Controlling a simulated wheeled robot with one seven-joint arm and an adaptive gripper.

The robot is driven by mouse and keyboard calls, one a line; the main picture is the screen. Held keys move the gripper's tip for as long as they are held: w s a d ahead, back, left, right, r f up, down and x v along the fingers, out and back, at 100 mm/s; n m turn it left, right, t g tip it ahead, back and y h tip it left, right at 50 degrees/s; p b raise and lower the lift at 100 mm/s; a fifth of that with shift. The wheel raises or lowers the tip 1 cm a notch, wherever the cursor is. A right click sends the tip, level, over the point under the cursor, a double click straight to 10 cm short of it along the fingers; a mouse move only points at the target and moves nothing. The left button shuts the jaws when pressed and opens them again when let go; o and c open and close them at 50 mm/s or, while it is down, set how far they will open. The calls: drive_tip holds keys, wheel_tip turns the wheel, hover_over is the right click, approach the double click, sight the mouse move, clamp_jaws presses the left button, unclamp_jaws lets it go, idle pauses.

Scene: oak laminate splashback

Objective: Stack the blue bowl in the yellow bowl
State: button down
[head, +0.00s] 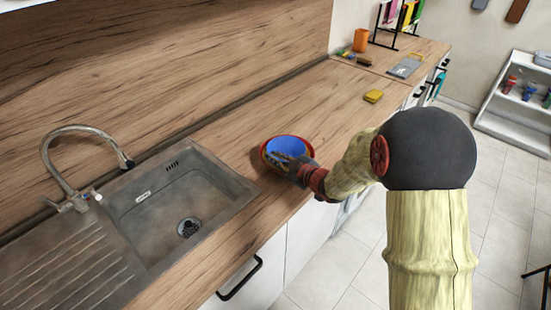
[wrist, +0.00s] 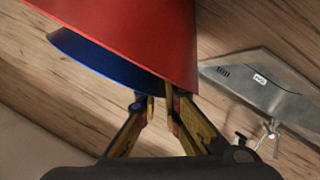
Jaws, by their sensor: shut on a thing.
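The blue bowl (head: 288,147) is on the worktop just right of the sink in the head view, ringed by a red bowl (head: 265,155). The wrist view shows the red bowl's wall (wrist: 135,35) large at the top, with a dark blue part of the blue bowl (wrist: 95,65) beyond its edge. My gripper (head: 294,165) is at the bowls' near edge. In the wrist view, its fingers (wrist: 159,99) are closed at the rim, apparently on the blue bowl; whether they also pinch the red wall is unclear. I see no yellow bowl in either view.
The sink (head: 180,200) with its tap (head: 75,165) lies to the left. A yellow sponge-like block (head: 373,96) lies farther along the worktop, with an orange container (head: 361,40) and a grey board (head: 405,68) beyond. Worktop between the bowls and sponge is clear.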

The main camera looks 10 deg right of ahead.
drive_tip(key=shift+f, duration=0.25)
drive_tip(key=c, duration=2.2)
unclamp_jaws()
drive_tip(key=shift+s+f, duration=0.1)
drive_tip(key=shift+c, duration=0.2)
